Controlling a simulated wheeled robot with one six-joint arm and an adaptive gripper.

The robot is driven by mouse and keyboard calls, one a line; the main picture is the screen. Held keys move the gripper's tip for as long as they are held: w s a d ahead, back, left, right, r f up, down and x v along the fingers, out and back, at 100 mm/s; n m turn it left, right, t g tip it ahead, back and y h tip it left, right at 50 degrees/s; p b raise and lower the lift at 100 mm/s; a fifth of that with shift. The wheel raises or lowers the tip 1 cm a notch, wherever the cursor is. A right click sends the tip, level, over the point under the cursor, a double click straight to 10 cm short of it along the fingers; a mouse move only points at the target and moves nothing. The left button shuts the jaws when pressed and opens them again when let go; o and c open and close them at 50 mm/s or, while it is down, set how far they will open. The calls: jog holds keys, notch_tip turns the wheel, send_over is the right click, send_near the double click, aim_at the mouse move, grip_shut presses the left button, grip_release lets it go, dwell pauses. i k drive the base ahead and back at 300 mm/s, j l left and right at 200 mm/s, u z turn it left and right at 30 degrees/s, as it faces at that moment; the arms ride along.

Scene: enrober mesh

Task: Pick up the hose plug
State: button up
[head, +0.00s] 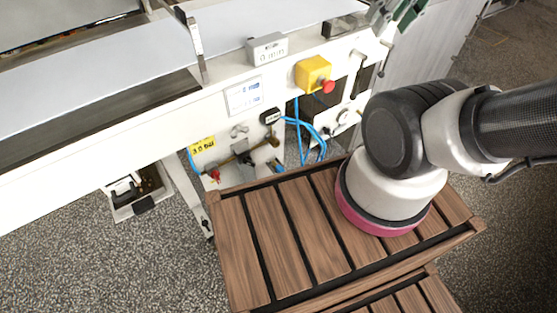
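I cannot make out the hose plug for certain. Thin blue hoses (313,137) run down the front of the white machine, and their lower ends pass behind the wooden slatted top. A brass-coloured pipe fitting (259,148) and a small red part (215,175) sit low on the machine's panel, left of the hoses. My arm rises from the right side of the slatted top and leaves the picture at the right edge. My gripper is not in view, so its state and its distance from these parts do not show.
The slatted wooden top (290,240) is bare left of my arm. A yellow box with a red button (313,74) and a grey box (267,48) stick out from the machine. An open tray (140,190) is under the machine at left. Speckled floor (110,265) is clear at lower left.

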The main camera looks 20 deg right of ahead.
aim_at(278, 168)
jog(key=j+z, duration=0.2)
jog(key=z, duration=1.35)
jog(key=k+j+z, duration=0.1)
jog(key=k, duration=0.25)
jog(key=k+j+z, duration=0.1)
jog(key=k+j, duration=0.15)
jog(key=k, duration=0.15)
